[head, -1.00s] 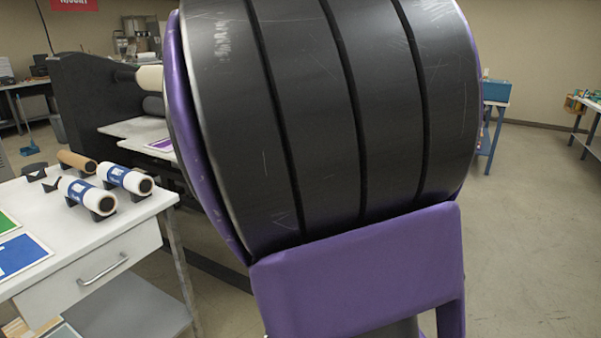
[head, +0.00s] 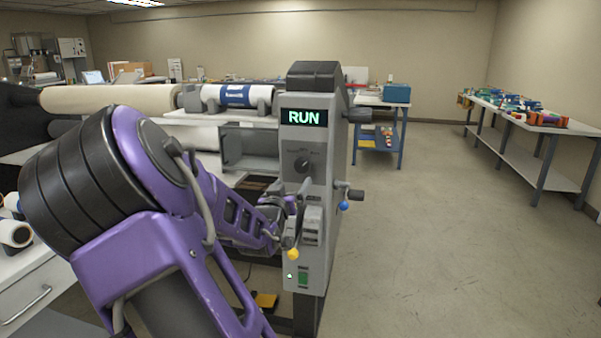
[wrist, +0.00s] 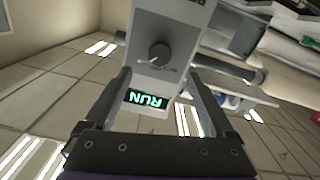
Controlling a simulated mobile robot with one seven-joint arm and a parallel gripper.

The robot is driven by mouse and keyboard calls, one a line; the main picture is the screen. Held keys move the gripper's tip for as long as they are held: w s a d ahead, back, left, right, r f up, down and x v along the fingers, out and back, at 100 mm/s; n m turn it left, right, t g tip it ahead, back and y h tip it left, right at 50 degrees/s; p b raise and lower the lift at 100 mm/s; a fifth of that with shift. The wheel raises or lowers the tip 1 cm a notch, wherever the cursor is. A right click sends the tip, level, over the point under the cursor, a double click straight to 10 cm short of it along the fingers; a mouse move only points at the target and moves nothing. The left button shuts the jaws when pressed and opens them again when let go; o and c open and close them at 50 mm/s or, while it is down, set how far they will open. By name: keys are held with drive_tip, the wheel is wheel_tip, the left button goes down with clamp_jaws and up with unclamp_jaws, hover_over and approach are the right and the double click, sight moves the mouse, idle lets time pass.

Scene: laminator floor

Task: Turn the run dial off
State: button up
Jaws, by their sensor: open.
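The run dial (head: 302,164) is a round dark knob on the grey front panel of the laminator's end cabinet (head: 318,240). Its pointer mark seems to lean to the upper right in the head view, but the labels beside it are too small to read. Above it a display (head: 304,117) reads RUN in green. In the wrist view the dial (wrist: 159,54) lies ahead, between and beyond the fingertips, and the display (wrist: 146,100) appears upside down. My gripper (wrist: 158,74) is open and empty, its fingers apart and not touching the dial. In the head view my arm reaches to just below the dial.
A crank with a blue knob (head: 344,205) sticks out at the cabinet's right, and a yellow knob (head: 293,254) sits low in front. A green switch (head: 303,279) is lower still. Rolls lie left; a table (head: 540,130) stands far right. The right floor is clear.

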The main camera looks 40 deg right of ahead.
sight(302, 168)
drive_tip(key=x, duration=1.1)
drive_tip(key=shift+w+d, duration=0.1)
drive_tip(key=c, duration=1.4)
drive_tip(key=n, duration=0.4)
drive_tip(key=shift+n+b, duration=0.3)
drive_tip(key=shift+b, duration=0.1)
drive_tip(key=shift+r+n, duration=0.1)
drive_tip(key=shift+n, duration=2)
